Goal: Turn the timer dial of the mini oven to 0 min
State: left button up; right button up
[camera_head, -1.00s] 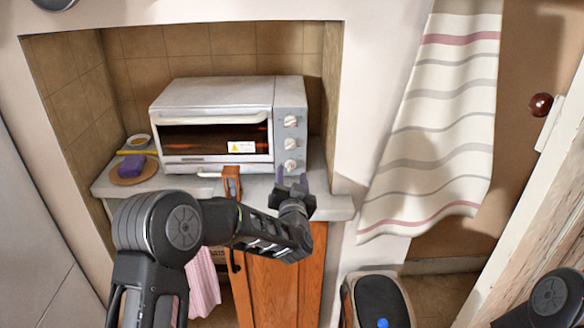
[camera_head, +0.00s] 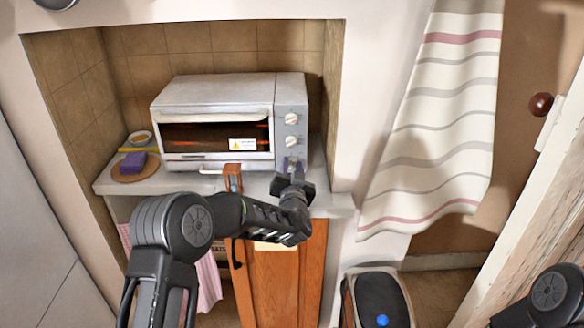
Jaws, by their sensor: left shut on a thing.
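The mini oven (camera_head: 215,95) stands on the counter in the alcove, its glass door closed and glowing orange inside. Its control panel (camera_head: 291,100) on the right side carries a column of white dials. The upper dial (camera_head: 291,119) and the middle dial (camera_head: 291,142) show clearly. My left gripper (camera_head: 292,166) is at the lowest dial, shut on it; the fingers mostly hide that dial. I cannot read any dial markings at this size. My right gripper is out of view; only part of my right arm shows at the lower right.
The counter (camera_head: 328,198) ends in a front edge below the oven. A wooden cabinet door (camera_head: 290,275) stands under my left arm. A purple sponge (camera_head: 133,162) lies on a round board at left. A striped curtain (camera_head: 435,130) hangs at right, above a bin (camera_head: 380,300).

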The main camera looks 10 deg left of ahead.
pick_arm(q)
grip_shut()
jog(key=n+b, duration=0.1)
jog(key=b, duration=0.2)
jog(key=n+b, duration=0.2)
jog(key=shift+f+b, duration=0.35)
jog(key=shift+b, duration=0.05)
jog(key=shift+r+n+b, duration=0.25)
jog(key=shift+n+b, duration=0.25)
jog(key=shift+n, duration=0.4)
jog(key=shift+r, duration=0.15)
jog(key=o, duration=0.7)
grip_release()
jog(key=shift+c, duration=0.2)
